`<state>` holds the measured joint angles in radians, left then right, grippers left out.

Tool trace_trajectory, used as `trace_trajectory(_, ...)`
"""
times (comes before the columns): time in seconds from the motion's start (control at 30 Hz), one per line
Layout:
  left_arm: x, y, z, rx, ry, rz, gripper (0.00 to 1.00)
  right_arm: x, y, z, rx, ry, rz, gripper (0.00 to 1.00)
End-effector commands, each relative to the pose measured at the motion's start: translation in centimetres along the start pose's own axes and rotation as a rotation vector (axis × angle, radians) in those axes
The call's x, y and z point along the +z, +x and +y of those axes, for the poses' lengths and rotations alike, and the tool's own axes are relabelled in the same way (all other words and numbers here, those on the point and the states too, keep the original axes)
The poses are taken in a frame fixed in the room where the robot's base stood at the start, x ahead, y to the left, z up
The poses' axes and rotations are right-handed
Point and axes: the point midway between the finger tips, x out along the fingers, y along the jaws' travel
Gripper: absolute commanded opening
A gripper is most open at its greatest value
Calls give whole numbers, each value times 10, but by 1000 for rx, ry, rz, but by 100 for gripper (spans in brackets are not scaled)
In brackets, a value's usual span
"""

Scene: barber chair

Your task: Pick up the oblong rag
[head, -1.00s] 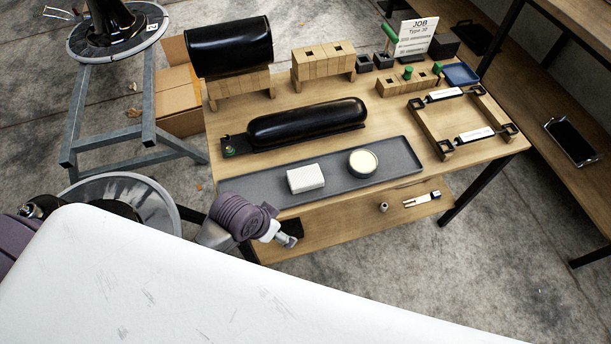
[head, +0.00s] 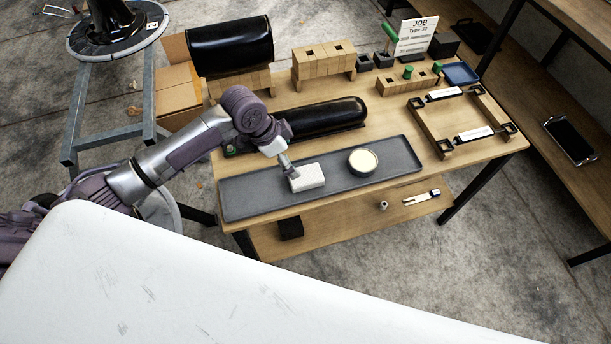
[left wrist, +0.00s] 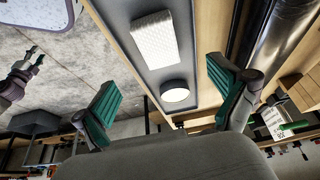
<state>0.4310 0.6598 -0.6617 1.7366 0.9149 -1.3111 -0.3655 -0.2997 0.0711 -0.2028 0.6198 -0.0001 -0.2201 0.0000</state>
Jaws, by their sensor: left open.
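The oblong rag (head: 308,178) is a white, folded block lying flat in a long grey tray (head: 245,200) on the wooden workbench. My left gripper (head: 291,176) is at the rag's left end in the head view. In the left wrist view the rag (left wrist: 156,40) is at top centre, beyond and between the two green-padded fingers of the open left gripper (left wrist: 160,95), apart from them. My right gripper (left wrist: 25,70) seems to show at the left edge of the left wrist view, small, its two fingers spread.
A round tin (head: 362,161) stands in the tray to the right of the rag. A black padded roll (head: 325,117) lies behind the tray. Wooden blocks (head: 325,62) and a wooden frame (head: 460,122) stand farther back and right. A white surface (head: 200,290) fills the foreground.

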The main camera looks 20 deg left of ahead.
Motion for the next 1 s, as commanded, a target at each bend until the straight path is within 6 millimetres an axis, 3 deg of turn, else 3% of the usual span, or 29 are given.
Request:
trace_trajectory(0.13, -1, 28, 0, 1, -2, 1, 97, 0, -1, 4, 4, -2, 0, 40)
trace_trajectory(0.43, 0, 53, 1, -1, -1, 0, 97, 1, -3, 9, 11, -2, -1, 40)
trace_trajectory(0.7, 0, 92, 3, -1, -1, 1, 97, 1, -7, 10, 12, 0, -1, 40)
trace_trajectory(1.0, 1, 98, 3, -3, 1, 1, 97, 1, -7, 10, 12, 0, -1, 40)
